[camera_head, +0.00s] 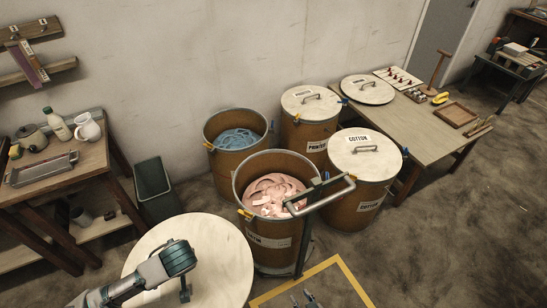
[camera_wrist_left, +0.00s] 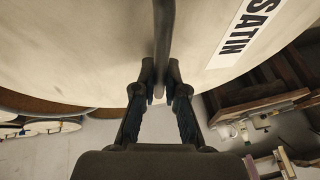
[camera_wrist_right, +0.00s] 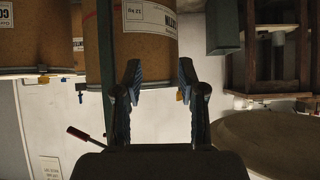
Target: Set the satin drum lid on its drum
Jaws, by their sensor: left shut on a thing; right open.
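The satin drum lid (camera_head: 222,250) is a large pale disc at the lower left of the head view. The left wrist view shows its SATIN label (camera_wrist_left: 245,30). My left gripper (camera_wrist_left: 160,92) is shut on the lid's dark bar handle (camera_wrist_left: 163,40). The open satin drum (camera_head: 262,228), brown with a metal rim, stands right of and beyond the lid, with pink ribbon (camera_head: 272,193) inside. My right gripper (camera_head: 308,300) is open and empty at the bottom edge, in front of the drum. The right wrist view shows its spread fingers (camera_wrist_right: 160,85), the drum (camera_wrist_right: 105,50) and the lid (camera_wrist_right: 270,140).
A post with a grey handle frame (camera_head: 322,196) stands at the satin drum's right front. An open drum with blue ribbon (camera_head: 235,139) and lidded drums, PRINTED (camera_head: 308,130) and COTTON (camera_head: 362,180), stand behind. Tables flank them, and a dark bin (camera_head: 153,185) is left.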

